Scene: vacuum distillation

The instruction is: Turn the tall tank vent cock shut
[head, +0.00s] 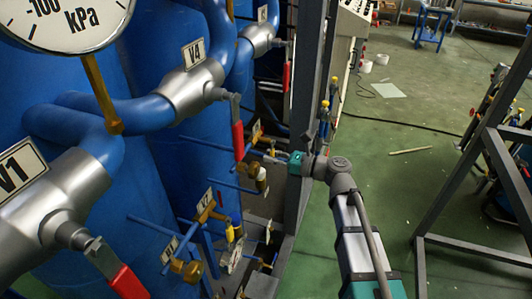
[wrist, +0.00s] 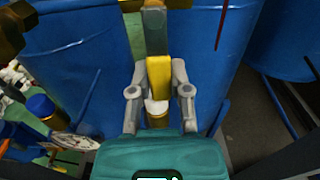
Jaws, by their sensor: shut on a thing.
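The vent cock's yellow handle (wrist: 159,78) is in the middle of the wrist view, with a dark metal lever part (wrist: 155,32) above it. My gripper (wrist: 159,68) has one grey finger on each side of the yellow handle and is shut on it. A white and brass piece (wrist: 157,112) shows below the handle, between the fingers. In the head view my gripper (head: 279,158) reaches left past a dark upright post to the pipework beside the blue tanks. The post and the pipework hide most of the fingers and the cock there.
Large valves V1 (head: 118,275) and V4 (head: 238,140) have red handles. A lower V2 cock (head: 229,230) has a yellow handle. A pressure gauge (head: 70,20) is at upper left. The dark frame post (head: 305,90) stands close to my wrist.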

